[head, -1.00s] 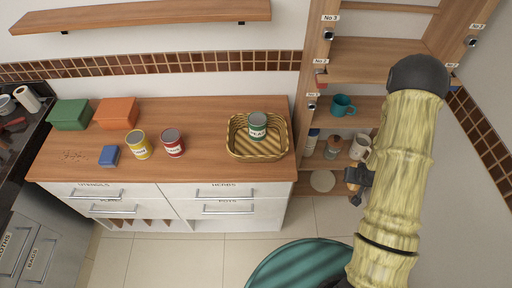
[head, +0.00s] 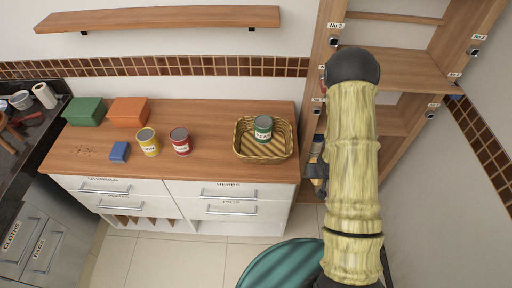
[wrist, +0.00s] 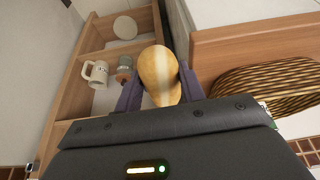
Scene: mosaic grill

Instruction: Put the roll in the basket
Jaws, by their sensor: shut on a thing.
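The roll (wrist: 158,72), a pale golden-brown bread roll, is between the two purple fingers of my gripper (wrist: 160,84) in the wrist view, and the gripper is shut on it. In the head view my gripper (head: 316,178) is just right of the counter's right end, partly hidden by my arm. The wicker basket (head: 246,152) stands on the counter's right part, left of the gripper. A green-labelled can (head: 263,128) stands inside it. The basket also shows in the wrist view (wrist: 265,85), at the right, apart from the roll.
A yellow can (head: 148,142), a red can (head: 180,141), a blue box (head: 119,152), a green box (head: 84,111) and an orange box (head: 128,111) are on the counter's left part. An open shelf unit holds a white mug (wrist: 96,73) and a jar (wrist: 125,62). A teal round surface (head: 285,265) is at the front.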

